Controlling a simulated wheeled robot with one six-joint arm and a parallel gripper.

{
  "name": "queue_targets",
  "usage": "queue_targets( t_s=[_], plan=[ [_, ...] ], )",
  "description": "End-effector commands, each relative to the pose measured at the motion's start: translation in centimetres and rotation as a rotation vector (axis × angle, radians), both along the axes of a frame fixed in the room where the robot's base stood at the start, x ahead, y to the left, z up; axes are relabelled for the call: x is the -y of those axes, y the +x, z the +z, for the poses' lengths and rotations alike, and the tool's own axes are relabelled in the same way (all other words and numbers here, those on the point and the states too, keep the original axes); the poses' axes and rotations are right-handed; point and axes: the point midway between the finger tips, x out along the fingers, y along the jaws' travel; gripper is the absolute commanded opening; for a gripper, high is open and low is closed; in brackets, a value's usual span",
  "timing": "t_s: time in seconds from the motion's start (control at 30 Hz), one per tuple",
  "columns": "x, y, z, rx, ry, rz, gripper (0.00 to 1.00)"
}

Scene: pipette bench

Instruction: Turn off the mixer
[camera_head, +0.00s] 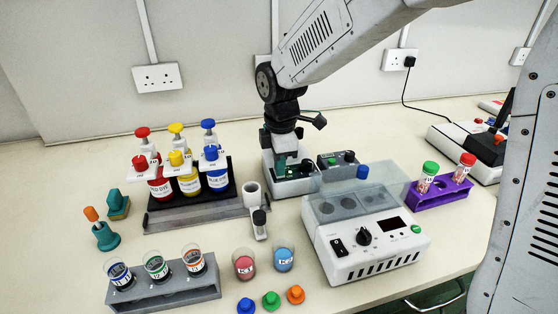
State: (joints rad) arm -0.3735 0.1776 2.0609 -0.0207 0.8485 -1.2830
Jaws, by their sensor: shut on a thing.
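A low white device with a dark top and small knobs (343,158) stands at the back centre. It looks like the mixer, but I cannot read a label on it. My gripper (283,165) points down over the left part of this device. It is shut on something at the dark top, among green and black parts. What it holds is too small and too covered to make out. The device's switch position cannot be told.
In front stands a white machine (375,262) with a clear lid. Left of my gripper are a dye bottle rack (190,214) and a white cup (252,194). A purple tube rack (440,197) stands right. Beakers, a grey vial rack (165,292) and loose caps lie in front.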

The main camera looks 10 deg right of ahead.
Motion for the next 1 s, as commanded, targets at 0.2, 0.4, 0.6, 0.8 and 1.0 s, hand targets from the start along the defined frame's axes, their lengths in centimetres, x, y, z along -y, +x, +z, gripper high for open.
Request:
queue_targets(
  t_s=[0.2, 0.4, 0.6, 0.8, 1.0],
  plan=[
    [0.1, -0.3, -0.3, -0.011, -0.003, 0.001, 0.0],
    [0.0, -0.2, 1.9, -0.004, 0.0, 0.001, 0.0],
    [0.0, -0.4, 6.6, 0.002, 0.001, 0.001, 0.0],
    [0.0, -0.6, 10.9, 0.002, 0.001, 0.001, 0.0],
    [0.0, -0.7, 13.4, 0.001, 0.0, 0.001, 0.0]
  ],
)
